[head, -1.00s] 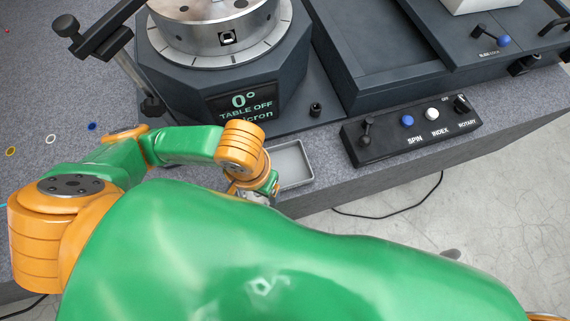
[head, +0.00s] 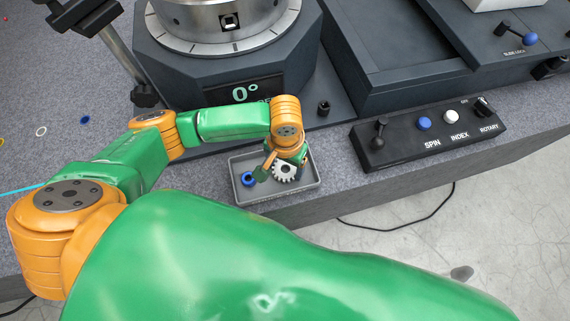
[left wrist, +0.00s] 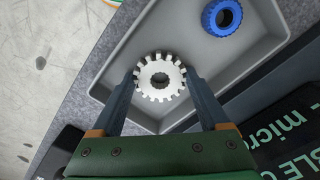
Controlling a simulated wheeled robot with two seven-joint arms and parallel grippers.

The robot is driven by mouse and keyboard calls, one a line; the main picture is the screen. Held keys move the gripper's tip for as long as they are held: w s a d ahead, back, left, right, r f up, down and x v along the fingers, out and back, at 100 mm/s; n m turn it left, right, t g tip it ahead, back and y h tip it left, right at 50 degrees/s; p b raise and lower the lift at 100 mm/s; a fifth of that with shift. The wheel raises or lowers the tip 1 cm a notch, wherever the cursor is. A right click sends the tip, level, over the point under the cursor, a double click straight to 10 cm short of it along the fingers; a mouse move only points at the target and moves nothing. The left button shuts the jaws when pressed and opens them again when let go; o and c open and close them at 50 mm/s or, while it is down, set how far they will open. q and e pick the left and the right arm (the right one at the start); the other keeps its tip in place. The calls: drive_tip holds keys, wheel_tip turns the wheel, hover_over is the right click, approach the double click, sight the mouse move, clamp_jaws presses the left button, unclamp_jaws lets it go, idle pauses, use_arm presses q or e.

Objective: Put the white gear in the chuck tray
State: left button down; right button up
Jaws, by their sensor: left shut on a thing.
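The white gear (head: 284,172) is a toothed ring with a dark hole. My left gripper (head: 277,165) is shut on it. In the left wrist view the gear (left wrist: 160,79) sits between the two fingertips. The grey shallow chuck tray (head: 312,191) lies under the gripper; its inside also shows in the left wrist view (left wrist: 190,25). The gear is over the tray, inside its outline; I cannot tell whether it touches the floor. My right gripper is not in view.
A blue ring (head: 248,179) lies in the tray's left part, apart from the gear. The rotary table (head: 225,60) stands behind the tray. A black control box (head: 430,135) stands to the right. The bench's front edge runs just before the tray.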

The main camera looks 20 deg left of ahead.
use_arm(q)
drive_tip(key=shift+s+f, duration=0.6)
drive_tip(key=shift+f, duration=0.05)
unclamp_jaws()
drive_tip(key=r, duration=0.2)
drive_tip(key=w+r+p, duration=0.1)
drive_tip(key=r, duration=0.3)
drive_tip(key=shift+w+d+r, duration=0.1)
drive_tip(key=shift+w+r, duration=0.2)
drive_tip(key=shift+r, duration=0.1)
wheel_tip(320, 180, up, 6)
drive_tip(key=p, duration=0.1)
drive_tip(key=shift+s+r, duration=0.15)
drive_tip(key=shift+r, duration=0.1)
